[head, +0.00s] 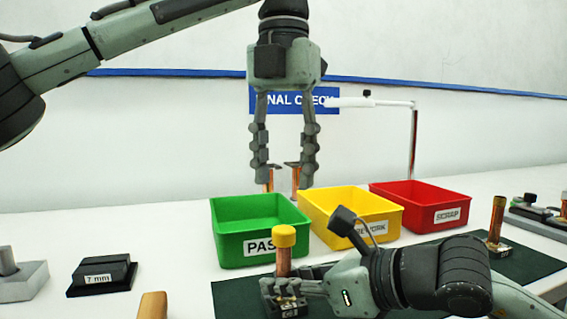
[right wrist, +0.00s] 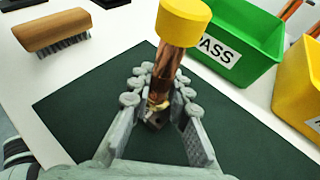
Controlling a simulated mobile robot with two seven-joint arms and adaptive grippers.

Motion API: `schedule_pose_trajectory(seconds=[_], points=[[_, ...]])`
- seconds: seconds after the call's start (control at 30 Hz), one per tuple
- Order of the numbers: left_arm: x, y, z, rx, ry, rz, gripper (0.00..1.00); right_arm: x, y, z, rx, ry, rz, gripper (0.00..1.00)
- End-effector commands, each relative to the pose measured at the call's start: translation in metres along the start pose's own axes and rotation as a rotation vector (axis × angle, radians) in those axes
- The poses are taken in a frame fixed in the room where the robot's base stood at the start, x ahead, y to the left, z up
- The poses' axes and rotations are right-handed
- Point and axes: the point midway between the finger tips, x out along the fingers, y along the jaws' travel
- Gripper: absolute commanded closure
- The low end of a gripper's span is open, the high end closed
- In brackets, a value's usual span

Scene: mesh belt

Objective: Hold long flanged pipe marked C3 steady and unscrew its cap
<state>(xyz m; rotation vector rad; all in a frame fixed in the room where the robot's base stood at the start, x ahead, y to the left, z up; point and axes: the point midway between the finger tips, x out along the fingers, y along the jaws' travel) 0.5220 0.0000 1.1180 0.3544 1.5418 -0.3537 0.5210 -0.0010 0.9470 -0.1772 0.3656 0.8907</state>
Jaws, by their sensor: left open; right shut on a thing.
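A copper pipe (head: 283,266) with a yellow cap (head: 284,236) stands upright on the dark green mat, in front of the green bin. In the right wrist view its yellow cap (right wrist: 183,22) and copper shaft (right wrist: 168,72) show close up. My right gripper (head: 283,286) is shut on the pipe low down, near its dark base; its fingers also show in the right wrist view (right wrist: 157,100). I cannot read a C3 mark on it. My left gripper (head: 284,183) is open and empty, pointing down, higher in the picture than the cap and apart from it.
Green (head: 260,214), yellow (head: 350,210) and red (head: 420,200) bins stand behind the mat (head: 235,296). Another copper pipe (head: 496,222) stands at right. Copper pipes (head: 295,178) show behind the green bin. A 7 mm block (head: 101,277) and a wooden brush (right wrist: 57,30) lie at left.

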Motion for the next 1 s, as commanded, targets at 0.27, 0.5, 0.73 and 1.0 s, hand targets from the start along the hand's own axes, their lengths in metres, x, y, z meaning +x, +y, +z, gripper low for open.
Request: schedule_pose_trajectory(seconds=[0.27, 0.5, 0.73, 1.0], points=[[0.032, 0.001, 0.0, 0.024, 0.002, 0.0, 0.56, 0.0, 0.0, -0.001, 0.0, 0.001, 0.001, 1.0], [0.066, 0.001, 0.0, 0.02, 0.0, 0.001, 0.56, 0.0, 0.0, -0.001, 0.0, 0.002, 0.001, 1.0], [0.079, 0.0, 0.0, 0.02, 0.0, 0.0, 0.56, 0.0, 0.0, -0.001, 0.001, 0.002, 0.001, 1.0], [0.08, 0.0, 0.0, 0.02, 0.0, -0.001, 0.61, 0.0, 0.0, -0.001, 0.001, 0.002, 0.001, 1.0]])
